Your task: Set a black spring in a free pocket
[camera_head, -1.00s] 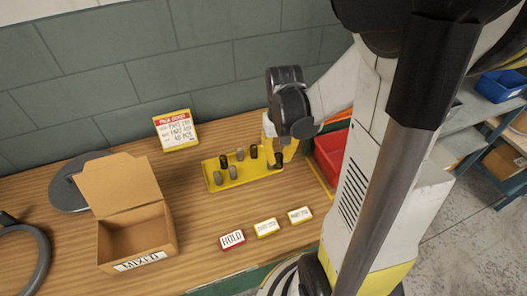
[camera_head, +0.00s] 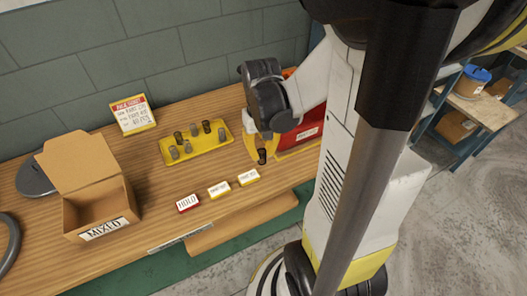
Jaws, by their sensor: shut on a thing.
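The yellow pocket tray (camera_head: 205,147) lies on the wooden bench left of my gripper. Several springs stand upright in it, some grey like the front-left one (camera_head: 174,152) and some darker like the back one (camera_head: 206,126). My gripper (camera_head: 261,150) is to the right of the tray, at the front of the red bin. A black spring (camera_head: 262,157) shows at its fingertips, and the gripper is shut on it. The spring appears apart from the tray. Its height above the bench is unclear. Which pockets are free is too small to tell.
The red bin (camera_head: 305,132) is partly hidden behind my arm. An open cardboard box marked MIXED (camera_head: 100,230) stands at left. A red HOLD label (camera_head: 187,203) and two yellow labels lie in front of the tray. A sign (camera_head: 133,115) stands behind it.

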